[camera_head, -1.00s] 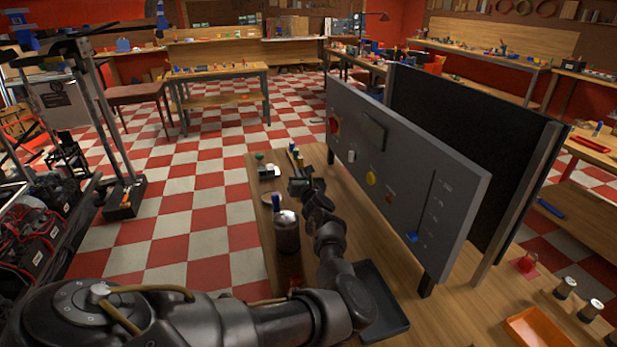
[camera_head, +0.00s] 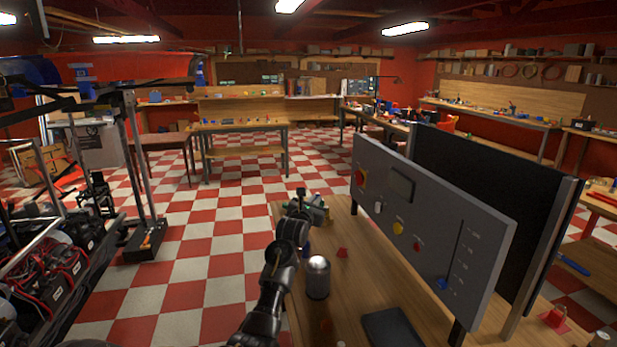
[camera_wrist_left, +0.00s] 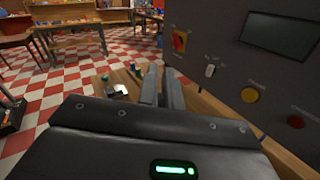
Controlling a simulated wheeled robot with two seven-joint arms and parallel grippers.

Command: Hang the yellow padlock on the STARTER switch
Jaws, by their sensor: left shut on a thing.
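The grey control panel (camera_head: 478,262) stands upright on the wooden table, with a red rotary switch (camera_head: 361,178), a white toggle (camera_head: 378,207), a yellow round button (camera_head: 398,228) and a red one (camera_head: 417,245). Its labels are too small to read, so I cannot tell which is STARTER. The red switch also shows in the left wrist view (camera_wrist_left: 180,41). My left gripper (camera_head: 318,204) is left of the panel, apart from it. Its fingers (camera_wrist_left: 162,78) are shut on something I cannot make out. I cannot identify a yellow padlock. My right gripper is out of view.
A dark cylinder with a shiny top (camera_head: 318,280) stands beside my left arm. A small red piece (camera_head: 342,253) and a black tray (camera_head: 390,328) lie on the table. Small white and green items (camera_wrist_left: 119,90) show beyond my fingers. A black board (camera_head: 470,205) stands behind the panel.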

